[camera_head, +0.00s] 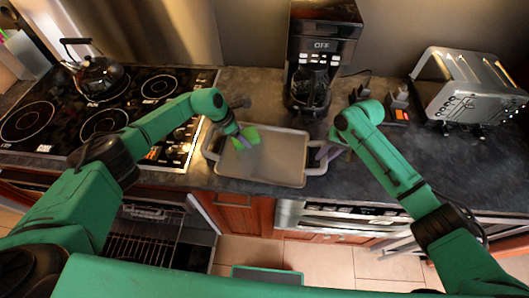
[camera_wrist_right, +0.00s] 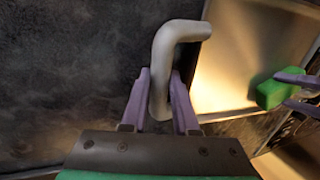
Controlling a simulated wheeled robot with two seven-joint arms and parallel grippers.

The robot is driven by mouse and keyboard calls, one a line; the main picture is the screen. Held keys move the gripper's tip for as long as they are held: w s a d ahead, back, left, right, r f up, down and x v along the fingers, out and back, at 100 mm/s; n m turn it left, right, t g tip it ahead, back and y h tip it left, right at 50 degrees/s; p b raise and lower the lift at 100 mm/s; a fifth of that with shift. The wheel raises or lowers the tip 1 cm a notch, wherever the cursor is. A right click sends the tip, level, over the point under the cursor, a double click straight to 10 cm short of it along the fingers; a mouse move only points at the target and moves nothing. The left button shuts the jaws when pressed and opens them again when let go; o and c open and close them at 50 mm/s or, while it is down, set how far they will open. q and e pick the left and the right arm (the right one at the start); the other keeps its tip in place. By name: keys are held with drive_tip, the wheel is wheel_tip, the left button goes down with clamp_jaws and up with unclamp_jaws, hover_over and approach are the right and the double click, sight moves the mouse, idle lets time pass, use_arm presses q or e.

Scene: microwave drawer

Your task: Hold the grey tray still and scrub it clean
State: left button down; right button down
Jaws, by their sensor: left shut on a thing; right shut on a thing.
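The grey tray (camera_head: 272,160) lies on the dark counter in the head view, with a looped handle at each side. My right gripper (camera_head: 327,153) is shut on the tray's right handle; in the right wrist view its purple fingers (camera_wrist_right: 160,100) sit on both sides of the pale bent handle (camera_wrist_right: 165,55). My left gripper (camera_head: 241,139) is shut on a green sponge (camera_head: 250,135) over the upper left part of the tray. The sponge also shows in the right wrist view (camera_wrist_right: 270,94), by the tray's edge. I cannot tell whether it touches the tray.
A black coffee maker (camera_head: 320,50) stands behind the tray. A silver toaster (camera_head: 470,90) is at the right. A stove with a kettle (camera_head: 95,75) is at the left. The counter right of the tray is mostly clear.

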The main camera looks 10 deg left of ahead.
use_arm(q)
drive_tip(key=shift+a+f, duration=0.1)
drive_tip(key=shift+a, duration=0.2)
drive_tip(key=shift+d+r, duration=0.1)
drive_tip(key=shift+r, duration=0.45)
drive_tip(key=s+d, duration=0.1)
drive_tip(key=d, duration=0.1)
drive_tip(key=s+d, duration=0.2)
drive_tip(key=d, duration=0.1)
drive_tip(key=s+d, duration=0.1)
drive_tip(key=d, duration=0.1)
drive_tip(key=shift+s+d, duration=0.15)
drive_tip(key=shift+d, duration=0.2)
drive_tip(key=shift+r, duration=2.8)
drive_tip(key=a, duration=0.9)
